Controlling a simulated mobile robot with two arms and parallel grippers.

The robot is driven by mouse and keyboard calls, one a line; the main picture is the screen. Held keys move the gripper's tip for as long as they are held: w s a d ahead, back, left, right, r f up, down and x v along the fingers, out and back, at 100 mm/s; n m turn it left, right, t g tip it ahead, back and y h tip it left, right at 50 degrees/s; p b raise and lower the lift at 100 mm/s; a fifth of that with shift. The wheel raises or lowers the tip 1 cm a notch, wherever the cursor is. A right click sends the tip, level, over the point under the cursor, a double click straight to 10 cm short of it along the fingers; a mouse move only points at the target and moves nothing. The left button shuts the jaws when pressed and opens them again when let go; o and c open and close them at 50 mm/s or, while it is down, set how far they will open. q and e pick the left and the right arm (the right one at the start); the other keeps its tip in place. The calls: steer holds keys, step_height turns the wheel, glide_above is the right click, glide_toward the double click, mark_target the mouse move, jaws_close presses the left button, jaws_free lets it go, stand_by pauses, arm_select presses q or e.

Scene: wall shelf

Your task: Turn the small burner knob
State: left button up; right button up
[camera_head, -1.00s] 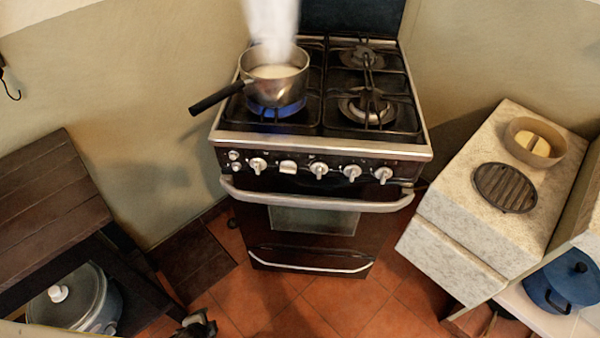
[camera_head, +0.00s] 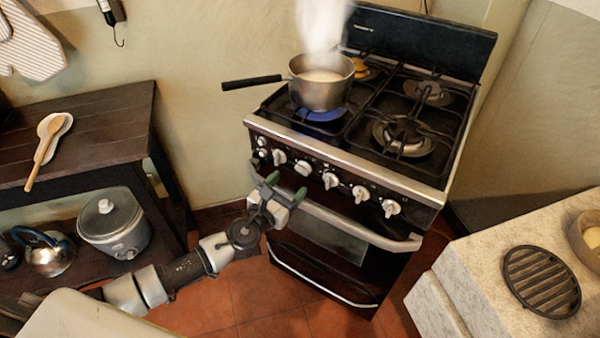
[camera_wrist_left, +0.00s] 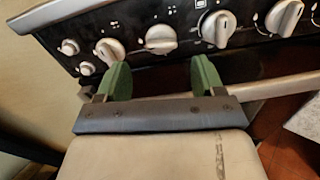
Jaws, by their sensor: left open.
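The stove's front panel carries a row of pale knobs, including a left round knob (camera_head: 279,157), a wider knob (camera_head: 302,167) and several more to the right. I cannot tell which one is the small burner knob. My left gripper (camera_head: 286,186) is open and empty, in front of and below the panel's left half. In the left wrist view its green fingers (camera_wrist_left: 162,78) stand apart just below the left round knob (camera_wrist_left: 108,51), the wider knob (camera_wrist_left: 160,38) and a third knob (camera_wrist_left: 218,28). No knob is visibly between the fingers. My right gripper is out of view.
A steaming saucepan (camera_head: 322,88) stands on a lit burner with blue flame (camera_head: 320,114). The oven handle (camera_head: 350,227) runs below the panel, close to my left gripper. A dark table (camera_head: 95,120) stands left, a stone counter (camera_head: 470,270) right.

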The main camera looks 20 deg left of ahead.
mark_target(302, 167)
arm_select(q)
steer(key=x, duration=0.5)
steer(key=shift+w+d, duration=0.15)
steer(key=shift+w, duration=0.05)
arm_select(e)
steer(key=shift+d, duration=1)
